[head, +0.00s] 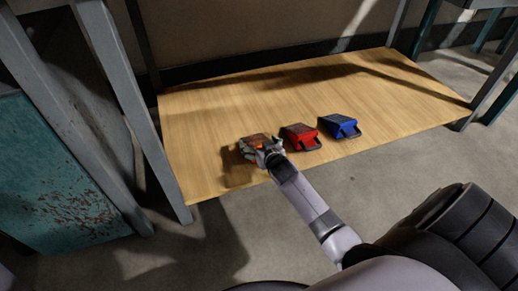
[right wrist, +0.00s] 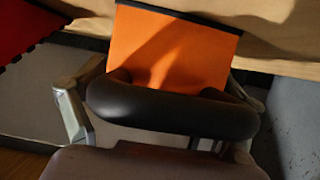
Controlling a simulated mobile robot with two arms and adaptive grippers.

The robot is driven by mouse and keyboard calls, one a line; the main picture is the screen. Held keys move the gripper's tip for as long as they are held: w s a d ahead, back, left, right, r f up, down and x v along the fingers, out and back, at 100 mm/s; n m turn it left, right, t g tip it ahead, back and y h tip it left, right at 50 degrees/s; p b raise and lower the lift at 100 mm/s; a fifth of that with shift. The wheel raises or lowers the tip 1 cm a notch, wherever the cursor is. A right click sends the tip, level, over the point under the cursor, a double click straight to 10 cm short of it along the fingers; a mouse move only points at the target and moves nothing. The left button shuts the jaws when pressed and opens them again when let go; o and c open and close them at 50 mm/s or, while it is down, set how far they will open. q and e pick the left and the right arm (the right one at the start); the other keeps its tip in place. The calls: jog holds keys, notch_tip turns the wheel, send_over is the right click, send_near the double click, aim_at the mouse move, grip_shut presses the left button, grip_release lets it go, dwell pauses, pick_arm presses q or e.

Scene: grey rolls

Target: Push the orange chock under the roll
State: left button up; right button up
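The orange chock (head: 255,141) sits at the front left of the low wooden shelf, partly hidden by my right gripper (head: 264,152). In the right wrist view the chock's orange face (right wrist: 170,50) and its thick black handle (right wrist: 170,105) fill the middle. My right gripper's fingers (right wrist: 155,112) are spread wide, one at each side of the handle. Whether they touch the handle is not clear. My left gripper is not in view. No roll can be made out in either view.
A red chock (head: 300,137) and a blue chock (head: 341,127) stand to the right on the wooden shelf (head: 210,100). The shelf behind them is clear. Grey metal legs (head: 125,90) rise at the left, beside a worn teal cabinet (head: 55,185).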

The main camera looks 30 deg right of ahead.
jog(key=shift+r, duration=0.1)
jog(key=c, duration=1.6)
